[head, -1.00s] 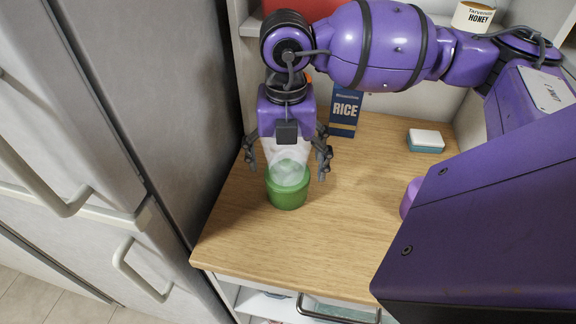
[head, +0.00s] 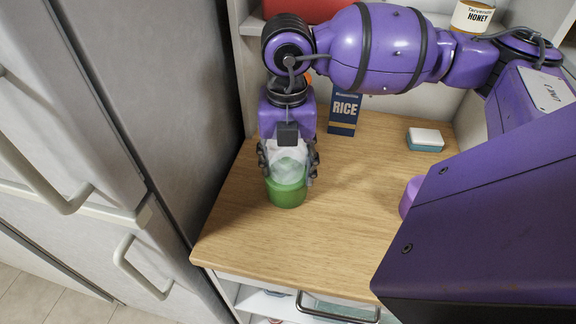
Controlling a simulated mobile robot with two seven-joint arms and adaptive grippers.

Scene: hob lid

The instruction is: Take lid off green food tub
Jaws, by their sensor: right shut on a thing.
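The green food tub (head: 286,193) stands upright on the wooden counter, below my right gripper. A pale, translucent lid (head: 289,167) sits on top of it. My right gripper (head: 288,179) points down over the tub, with its fingers closed in on both sides at lid height. It is shut on the lid, though the exact contact at the rim is hard to see. The gripper body hides the far part of the lid. My left gripper is not in view.
A blue rice box (head: 344,112) stands behind, and a white and teal sponge-like block (head: 425,140) lies at back right. A grey fridge (head: 170,90) borders the left. A honey jar (head: 472,16) is on the shelf.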

